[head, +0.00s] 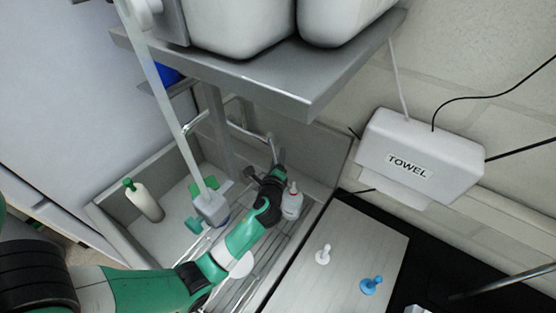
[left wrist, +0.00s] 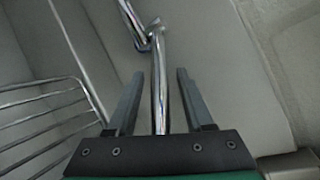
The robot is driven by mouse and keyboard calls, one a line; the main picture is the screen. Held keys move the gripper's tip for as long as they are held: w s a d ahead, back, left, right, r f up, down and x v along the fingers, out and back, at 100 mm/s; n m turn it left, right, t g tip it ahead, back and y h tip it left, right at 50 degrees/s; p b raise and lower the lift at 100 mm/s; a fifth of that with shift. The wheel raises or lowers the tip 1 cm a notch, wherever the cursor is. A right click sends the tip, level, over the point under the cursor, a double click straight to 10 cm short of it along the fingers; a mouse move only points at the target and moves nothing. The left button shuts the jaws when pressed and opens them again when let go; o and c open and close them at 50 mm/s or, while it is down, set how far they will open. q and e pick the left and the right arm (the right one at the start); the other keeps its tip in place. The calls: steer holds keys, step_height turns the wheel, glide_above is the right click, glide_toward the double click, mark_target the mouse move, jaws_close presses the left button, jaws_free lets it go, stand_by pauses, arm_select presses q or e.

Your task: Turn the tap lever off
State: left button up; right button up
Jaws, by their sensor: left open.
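The chrome tap (head: 248,131) stands at the back of the sink, its bent pipe reaching left under the shelf. In the left wrist view a chrome tap bar (left wrist: 160,88) runs between my fingers, with a jointed bend above it. I cannot tell which chrome part is the lever. My left gripper (head: 275,173) is at the tap's lower right end. In the left wrist view my left gripper (left wrist: 160,74) is open, with a finger on each side of the bar and visible gaps. My right gripper does not show.
A steel shelf (head: 315,95) overhangs the sink (head: 118,232). A white bottle (head: 292,204) stands close to my left gripper. A green-capped bottle (head: 146,203) is at left. A towel dispenser (head: 420,158) hangs at right. A wire rack (left wrist: 45,105) shows at left in the wrist view.

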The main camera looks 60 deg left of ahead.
arm_select(q)
steer(key=shift+w+a, duration=0.15)
steer(key=shift+a, duration=0.15)
steer(key=shift+c, duration=0.2)
jaws_close()
stand_by(1.1)
